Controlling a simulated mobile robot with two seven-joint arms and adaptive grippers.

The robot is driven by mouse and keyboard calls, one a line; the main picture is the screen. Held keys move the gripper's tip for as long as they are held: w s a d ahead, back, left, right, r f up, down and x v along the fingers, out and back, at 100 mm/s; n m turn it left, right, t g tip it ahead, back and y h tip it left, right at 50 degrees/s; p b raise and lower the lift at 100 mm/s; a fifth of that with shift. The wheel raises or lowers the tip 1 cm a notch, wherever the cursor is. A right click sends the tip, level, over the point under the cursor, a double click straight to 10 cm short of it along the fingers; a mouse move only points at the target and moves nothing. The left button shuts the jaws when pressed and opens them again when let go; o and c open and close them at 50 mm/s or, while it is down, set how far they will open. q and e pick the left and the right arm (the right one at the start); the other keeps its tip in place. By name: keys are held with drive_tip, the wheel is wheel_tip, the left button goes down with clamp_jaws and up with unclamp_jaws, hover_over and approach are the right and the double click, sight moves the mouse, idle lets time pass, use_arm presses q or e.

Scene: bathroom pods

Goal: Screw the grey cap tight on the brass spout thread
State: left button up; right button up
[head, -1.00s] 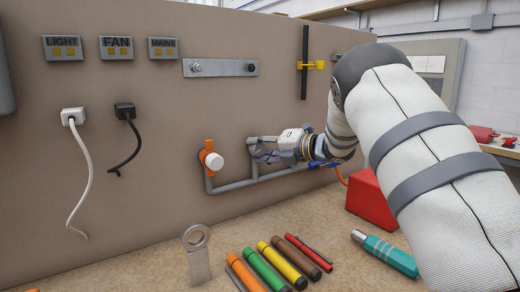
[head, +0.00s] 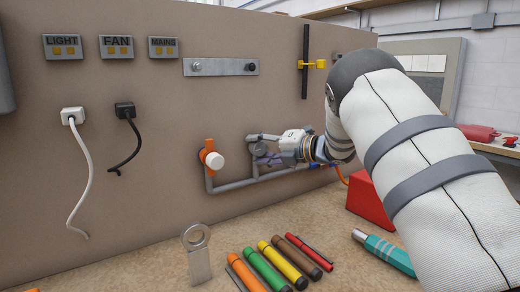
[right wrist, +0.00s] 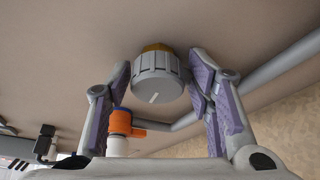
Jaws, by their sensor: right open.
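The grey cap (right wrist: 158,82) is ribbed, with a white mark on its face, and sits at the brass spout thread (right wrist: 157,48). A little brass shows behind the cap; how tight it is cannot be told. In the right wrist view my right gripper (right wrist: 160,75) is open, with one purple-padded finger on each side of the cap. A gap shows on the left; the right fingertip is close to the cap's side, and contact is unclear. In the head view the gripper (head: 264,149) reaches the panel from the right and partly hides the cap. My left gripper is not in view.
An orange valve with a white knob (head: 215,161) stands left of the cap, joined to grey pipe (head: 235,186) running below. A red block (head: 370,195), several coloured markers (head: 265,269) and a teal tool (head: 388,254) are on the bench (head: 150,262).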

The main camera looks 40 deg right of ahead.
drive_tip(key=n+g+h, duration=0.1)
drive_tip(key=n, duration=0.2)
drive_tip(key=shift+a+r, duration=0.15)
drive_tip(key=shift+n+g+h, duration=0.3)
drive_tip(key=shift+n+h, duration=0.6)
drive_tip(key=shift+n, duration=0.3)
drive_tip(key=n+h, duration=0.2)
drive_tip(key=n, duration=0.1)
drive_tip(key=shift+a+n+g, duration=0.1)
drive_tip(key=shift+n+g, duration=0.2)
drive_tip(key=shift+r+n+h, duration=0.1)
drive_tip(key=shift+n+h, duration=0.6)
drive_tip(key=shift+h, duration=0.1)
clamp_jaws()
drive_tip(key=shift+m+y, duration=0.9)
drive_tip(key=shift+m, duration=0.3)
